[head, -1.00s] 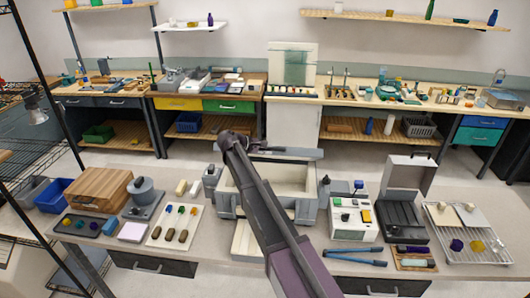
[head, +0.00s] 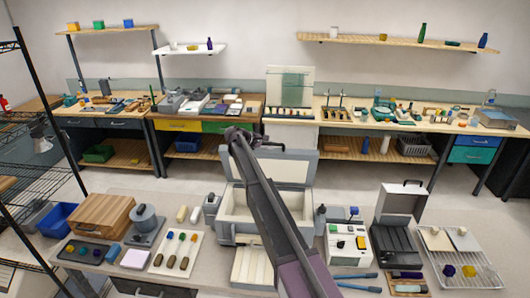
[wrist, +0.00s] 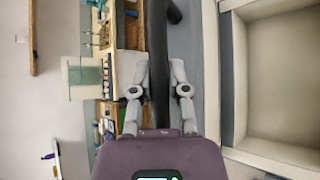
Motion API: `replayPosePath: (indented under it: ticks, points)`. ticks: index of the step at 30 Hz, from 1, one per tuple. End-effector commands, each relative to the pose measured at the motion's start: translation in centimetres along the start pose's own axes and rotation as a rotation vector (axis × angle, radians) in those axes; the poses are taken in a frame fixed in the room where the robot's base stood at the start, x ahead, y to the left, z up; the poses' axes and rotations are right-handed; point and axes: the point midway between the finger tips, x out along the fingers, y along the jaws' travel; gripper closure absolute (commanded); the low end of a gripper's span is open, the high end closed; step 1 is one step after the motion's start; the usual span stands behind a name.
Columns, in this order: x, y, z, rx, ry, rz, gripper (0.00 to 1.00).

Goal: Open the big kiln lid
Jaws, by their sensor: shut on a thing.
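The big kiln (head: 235,239) stands on the near bench in the middle of the head view. Its grey lid (head: 295,167) is raised and tilted up at the back, and the pale chamber shows open below. My arm crosses in front and hides part of the kiln and lid. In the wrist view my gripper (wrist: 158,90) is shut on a dark bar, the lid handle (wrist: 158,45). A pale hollow of the kiln (wrist: 280,70) fills the right of that view.
A wooden box (head: 100,214) and a grey pot (head: 146,217) stand left of the kiln. A white control box (head: 346,243), an open grey case (head: 400,237) and a wire rack (head: 462,257) stand to its right. The aisle behind is clear.

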Motion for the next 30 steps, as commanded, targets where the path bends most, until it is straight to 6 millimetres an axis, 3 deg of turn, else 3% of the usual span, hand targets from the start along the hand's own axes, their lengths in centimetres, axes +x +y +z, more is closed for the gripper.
replayPosePath:
  ticks: [1,3,9,24,25,27,28,30]
  points:
    - [0.4,1.4,-0.5,0.001,-0.002,0.001,1.0]
    - [0.9,2.3,-0.9,0.001,-0.002,0.001,1.0]
    - [1.8,3.9,-1.8,0.001,-0.001,0.001,1.0]
    - [2.0,4.2,-2.0,0.0,0.0,0.002,1.0]
    - [1.9,4.2,-2.0,0.0,0.0,0.002,0.7]
    - [1.9,4.2,-2.1,-0.001,0.0,0.002,0.49]
    - [1.9,4.2,-2.1,-0.001,0.0,0.002,0.43]
    - [1.9,4.2,-2.1,-0.001,0.001,0.002,0.43]
